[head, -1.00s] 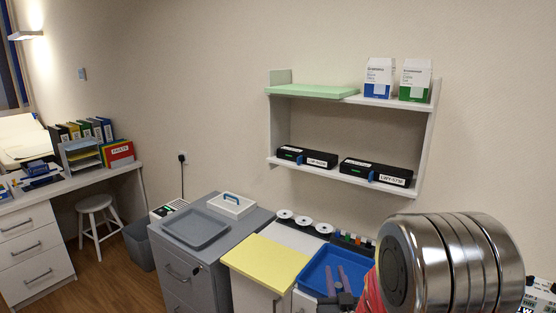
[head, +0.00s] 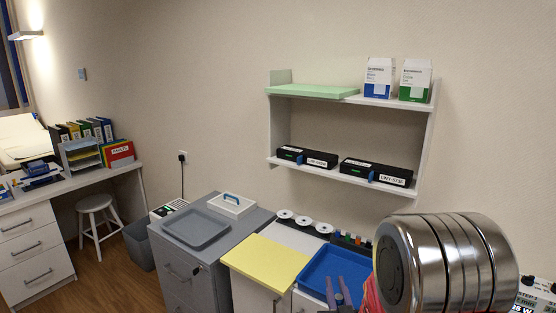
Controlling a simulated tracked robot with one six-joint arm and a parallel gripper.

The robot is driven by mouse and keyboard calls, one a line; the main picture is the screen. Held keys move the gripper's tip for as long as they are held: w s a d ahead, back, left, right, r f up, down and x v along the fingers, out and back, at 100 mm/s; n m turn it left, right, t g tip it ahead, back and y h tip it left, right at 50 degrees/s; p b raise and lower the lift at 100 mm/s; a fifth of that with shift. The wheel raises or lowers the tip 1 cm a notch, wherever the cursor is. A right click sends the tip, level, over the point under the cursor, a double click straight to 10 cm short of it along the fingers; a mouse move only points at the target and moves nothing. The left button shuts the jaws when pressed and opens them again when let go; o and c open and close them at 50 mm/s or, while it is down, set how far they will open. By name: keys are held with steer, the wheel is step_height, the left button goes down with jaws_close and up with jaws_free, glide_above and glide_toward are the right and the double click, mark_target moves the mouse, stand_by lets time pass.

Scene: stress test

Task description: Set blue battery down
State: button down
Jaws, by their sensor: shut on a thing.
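My gripper (head: 337,287) is low in the picture, in front of the blue tray (head: 322,262). Its two narrow grey-purple fingers point up in the picture, close together. It is shut on a small dark blue thing (head: 346,291), taken to be the blue battery, which is mostly hidden and hard to make out. I cannot tell whether it touches the tray. My shiny metal arm link fills the lower right and hides the tray's right part.
Left of the tray lies a yellow board (head: 265,262); a grey tray (head: 196,229) and a white box (head: 231,205) are farther left. Behind are white rolls (head: 303,222) and a rack of small coloured items (head: 350,239). A wall shelf (head: 335,175) holds two black devices (head: 306,157).

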steer(key=f, duration=0.1)
steer(key=s+f, duration=0.1)
steer(key=f, duration=0.1)
steer(key=s+f, duration=0.1)
steer(key=f, duration=0.1)
steer(key=shift+s, duration=0.1)
stand_by(1.2)
steer(key=s+d+r+m+h, duration=0.1)
steer(key=s+d+r, duration=0.15)
steer(key=d, duration=0.95)
steer(key=s+d+r+m+h, duration=0.15)
steer(key=s+d, duration=0.25)
steer(key=d, duration=0.8)
steer(key=s+d+r+h, duration=0.2)
steer(key=s+d, duration=0.1)
steer(key=d, duration=0.8)
steer(key=a+y, duration=0.1)
steer(key=a+n+y, duration=0.1)
steer(key=y, duration=0.1)
steer(key=w+a+f+n+y, duration=0.1)
steer(key=shift+a+f+n+y, duration=0.1)
steer(key=shift+a+n+y, duration=0.15)
steer(key=shift+a, duration=0.05)
steer(key=shift+f, duration=0.15)
